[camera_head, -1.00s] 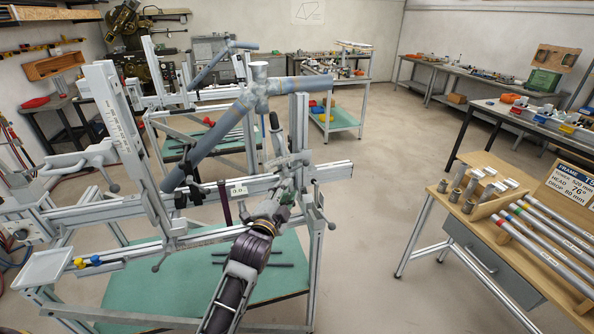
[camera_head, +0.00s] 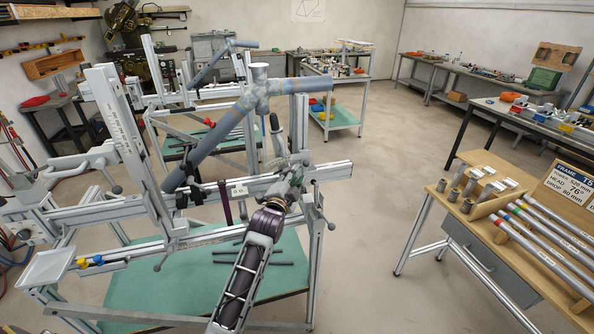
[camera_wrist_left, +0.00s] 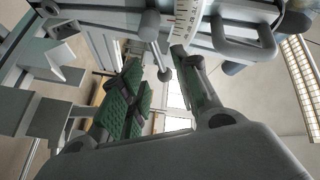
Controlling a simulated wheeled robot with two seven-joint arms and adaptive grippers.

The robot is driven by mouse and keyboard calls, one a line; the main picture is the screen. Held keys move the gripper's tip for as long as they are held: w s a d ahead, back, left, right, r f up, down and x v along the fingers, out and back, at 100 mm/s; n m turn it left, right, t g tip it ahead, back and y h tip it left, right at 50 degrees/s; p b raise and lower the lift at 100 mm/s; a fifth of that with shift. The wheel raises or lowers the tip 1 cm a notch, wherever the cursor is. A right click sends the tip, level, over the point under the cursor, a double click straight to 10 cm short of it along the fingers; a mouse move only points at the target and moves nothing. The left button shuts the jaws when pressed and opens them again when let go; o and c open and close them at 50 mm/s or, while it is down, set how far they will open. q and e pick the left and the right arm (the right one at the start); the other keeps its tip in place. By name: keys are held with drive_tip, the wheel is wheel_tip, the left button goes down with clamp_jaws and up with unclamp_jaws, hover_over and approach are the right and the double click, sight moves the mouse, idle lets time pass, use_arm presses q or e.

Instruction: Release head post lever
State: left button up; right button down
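The frame jig (camera_head: 215,236) holds a grey-blue tube frame (camera_head: 225,122), and the upright head post (camera_head: 300,112) stands at its right end. My left gripper (camera_head: 293,180) is at the jig's rail, close to the foot of the head post. In the left wrist view my left gripper (camera_wrist_left: 165,95) has its green-padded fingers apart with a gap between them. A ball-ended lever (camera_wrist_left: 164,74) hangs just beyond that gap; I see no clear contact. A numbered scale (camera_wrist_left: 182,22) shows above it. My right gripper is out of view.
Another lever (camera_head: 331,226) sticks out low at the jig's right end. A small tray (camera_head: 45,268) is at the jig's left. A wooden bench (camera_head: 480,215) with tubes and sockets stands right. Open floor lies between jig and bench.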

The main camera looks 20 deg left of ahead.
use_arm(q)
drive_tip(key=shift+w, duration=1.9)
drive_tip(key=shift+c, duration=0.5)
clamp_jaws()
drive_tip(key=shift+s, duration=0.1)
